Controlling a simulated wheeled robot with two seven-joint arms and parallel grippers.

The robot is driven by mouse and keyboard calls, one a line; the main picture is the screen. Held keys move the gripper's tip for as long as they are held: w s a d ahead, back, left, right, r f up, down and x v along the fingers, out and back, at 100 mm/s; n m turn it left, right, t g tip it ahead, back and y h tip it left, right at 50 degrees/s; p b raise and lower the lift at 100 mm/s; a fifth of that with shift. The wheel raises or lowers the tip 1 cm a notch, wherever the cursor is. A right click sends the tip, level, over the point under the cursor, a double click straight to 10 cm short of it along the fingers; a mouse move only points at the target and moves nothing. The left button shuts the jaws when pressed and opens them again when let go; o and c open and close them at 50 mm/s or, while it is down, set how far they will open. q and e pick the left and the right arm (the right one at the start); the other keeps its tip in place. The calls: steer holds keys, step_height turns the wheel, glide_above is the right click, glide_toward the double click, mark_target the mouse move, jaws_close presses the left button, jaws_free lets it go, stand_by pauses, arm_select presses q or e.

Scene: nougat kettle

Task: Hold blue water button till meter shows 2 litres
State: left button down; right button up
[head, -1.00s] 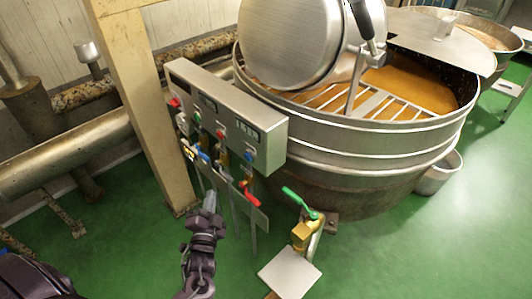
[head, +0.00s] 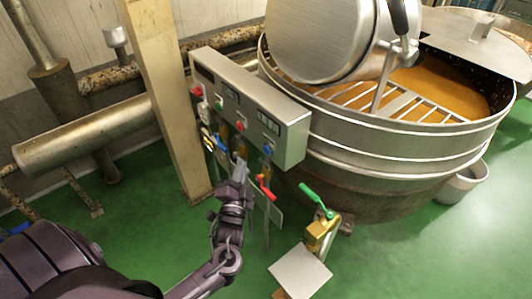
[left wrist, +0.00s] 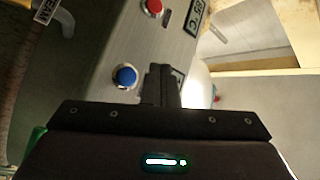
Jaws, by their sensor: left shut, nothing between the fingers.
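The grey control panel (head: 285,140) stands beside the kettle. The blue button (head: 268,149) is low at its right end, under a small digital meter (head: 268,122) whose figures I cannot read. My left gripper (head: 241,166) is shut and empty, just in front of the panel, left of and below the blue button. In the left wrist view the blue button (left wrist: 124,76) is left of the shut fingertips (left wrist: 161,84), with a visible gap. The fingers partly cover a display (left wrist: 178,76) there. My right gripper is out of view.
A red button (head: 239,126) and a green button (head: 219,103) sit farther left on the panel. A red-handled valve (head: 265,187) and a green-handled valve (head: 317,199) are below and right. The kettle (head: 390,160) is behind; a beige post (head: 165,100) stands left.

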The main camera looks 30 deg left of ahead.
mark_target(264, 148)
arm_select(q)
steer(key=shift+w+d+b, duration=0.3)
steer(key=shift+w+d, duration=0.05)
steer(key=shift+w, duration=0.55)
steer(key=shift+w+d+b, duration=0.3)
steer(key=shift+w+d, duration=0.1)
steer(key=shift+w, duration=0.55)
steer(key=shift+w+d+b, duration=0.3)
steer(key=shift+w+d, duration=0.05)
steer(key=shift+w, duration=0.55)
steer(key=shift+w, duration=0.1)
steer(key=shift+w+d, duration=0.15)
steer(key=shift+w, duration=0.15)
steer(key=shift+w+d, duration=0.25)
steer(key=shift+w, duration=0.15)
stand_by(2.0)
stand_by(0.9)
steer(key=shift+s+a+p, duration=0.4)
steer(key=shift+s, duration=0.45)
